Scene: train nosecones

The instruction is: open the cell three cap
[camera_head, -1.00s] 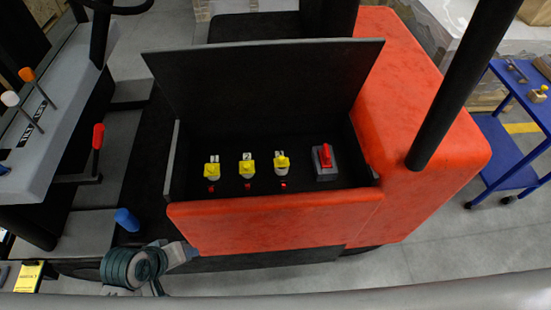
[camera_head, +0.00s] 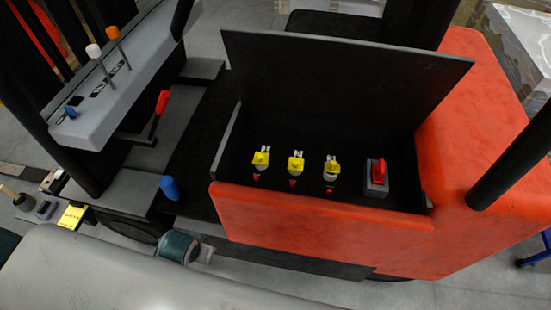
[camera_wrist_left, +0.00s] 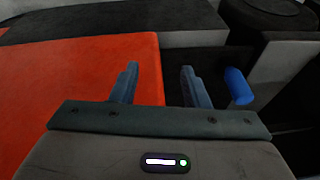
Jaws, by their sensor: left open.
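Three yellow caps sit in a row inside the open black compartment of the red truck body: a left cap (camera_head: 261,160), a middle cap (camera_head: 295,163) and a right cap (camera_head: 331,164). Small white number labels stand behind them; they are too small to read, so I cannot tell which is cell three. The caps look closed. My left gripper (camera_head: 205,254) is low outside the compartment, in front of its red wall and apart from the caps. In the left wrist view my left gripper (camera_wrist_left: 161,84) is open and empty, beside the red body. My right gripper is not in view.
A red switch (camera_head: 377,173) is right of the caps. The raised black lid (camera_head: 345,80) stands behind them. The red front wall (camera_head: 320,218) lies between my left gripper and the caps. A blue cylinder (camera_head: 169,188) stands left, also in the left wrist view (camera_wrist_left: 238,86).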

